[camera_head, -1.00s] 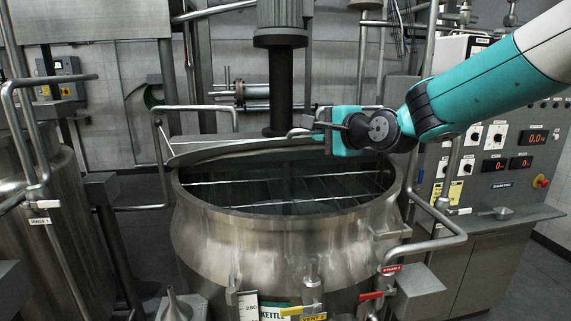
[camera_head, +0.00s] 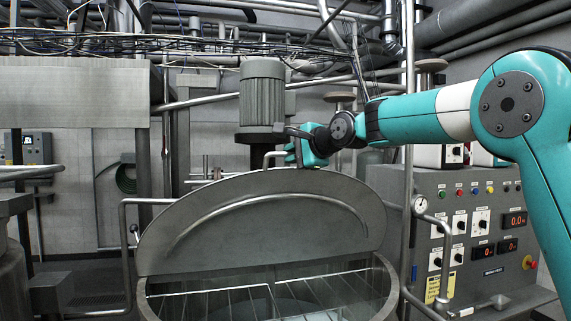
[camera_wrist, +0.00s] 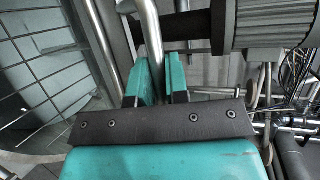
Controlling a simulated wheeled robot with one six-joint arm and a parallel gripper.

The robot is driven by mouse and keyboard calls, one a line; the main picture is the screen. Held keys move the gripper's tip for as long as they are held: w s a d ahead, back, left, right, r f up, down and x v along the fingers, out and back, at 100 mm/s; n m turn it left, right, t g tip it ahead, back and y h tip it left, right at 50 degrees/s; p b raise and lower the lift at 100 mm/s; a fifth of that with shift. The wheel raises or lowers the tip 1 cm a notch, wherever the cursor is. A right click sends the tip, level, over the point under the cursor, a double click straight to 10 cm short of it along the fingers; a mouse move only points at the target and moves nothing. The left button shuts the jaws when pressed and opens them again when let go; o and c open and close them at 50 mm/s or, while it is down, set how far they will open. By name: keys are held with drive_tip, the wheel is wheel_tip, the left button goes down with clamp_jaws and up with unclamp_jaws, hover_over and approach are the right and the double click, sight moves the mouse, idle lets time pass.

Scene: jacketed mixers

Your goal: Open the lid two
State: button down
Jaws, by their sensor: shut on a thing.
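The lid (camera_head: 255,225) is a grey metal half-round plate on the kettle (camera_head: 375,296). It stands steeply tilted up, with the front part of the kettle mouth open below it. A bent metal bar handle (camera_head: 267,157) shows at the lid's top edge. My gripper (camera_head: 290,153) is at this handle, up by the lid's top edge. In the wrist view its two teal fingers (camera_wrist: 157,78) are shut around the handle bar (camera_wrist: 151,40). I see no number on the lid. The fingertips are partly hidden in the head view.
A motor (camera_head: 262,92) on a dark column stands close behind the lid and my gripper. A control panel (camera_head: 470,225) stands at the right. Wire grating (camera_head: 225,292) spans the kettle mouth. A bent pipe rail (camera_head: 125,245) stands to the left.

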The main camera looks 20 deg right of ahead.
drive_tip(key=shift+w+d+r, duration=0.1)
drive_tip(key=shift+w+d, duration=0.2)
drive_tip(key=shift+d, duration=0.05)
drive_tip(key=shift+a, duration=0.1)
drive_tip(key=c, duration=1.1)
unclamp_jaws()
drive_tip(key=shift+d, duration=0.2)
drive_tip(key=shift+c, duration=0.2)
drive_tip(key=shift+a, duration=0.3)
drive_tip(key=shift+s, duration=0.1)
drive_tip(key=shift+s+d+b, duration=0.15)
drive_tip(key=shift+s+b, duration=0.15)
drive_tip(key=shift+b, duration=0.1)
drive_tip(key=b+v, duration=0.6)
drive_tip(key=v, duration=1)
drive_tip(key=shift+s+r+b, duration=0.3)
